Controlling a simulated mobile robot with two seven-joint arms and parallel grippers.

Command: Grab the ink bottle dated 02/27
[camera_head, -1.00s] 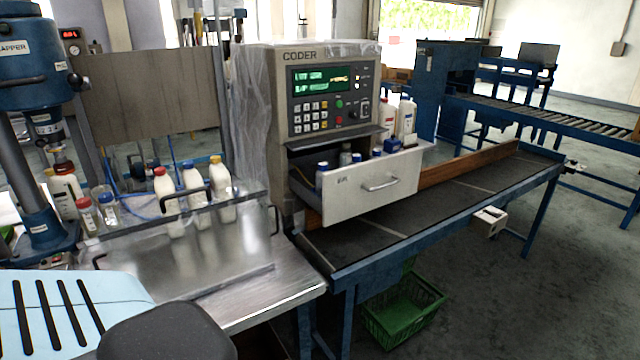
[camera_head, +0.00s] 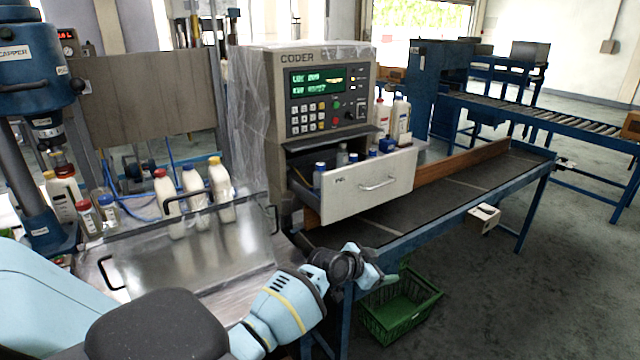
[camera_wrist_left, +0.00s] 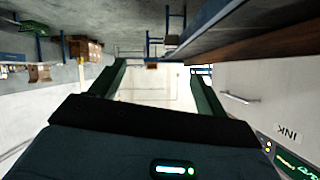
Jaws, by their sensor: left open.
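The ink bottles stand inside the pulled-out drawer (camera_head: 372,187) of the coder machine. One blue-capped bottle (camera_head: 319,176) is at the drawer's left, a grey-topped one (camera_head: 342,156) is beside it, and more blue caps (camera_head: 387,145) show to the right. Their lower parts are hidden by the drawer front, and no date on them is readable. My left gripper (camera_head: 382,268) is in front of and below the drawer, apart from it. In the left wrist view my left gripper (camera_wrist_left: 155,82) is open and empty, with the drawer front (camera_wrist_left: 260,100) at its right. My right gripper is not in view.
The coder's screen (camera_head: 317,81) is lit. White bottles (camera_head: 400,118) stand behind the drawer. The conveyor (camera_head: 440,200) runs under and right of it. A steel bench with a clear cover (camera_head: 190,260) is left, a green crate (camera_head: 400,305) on the floor below.

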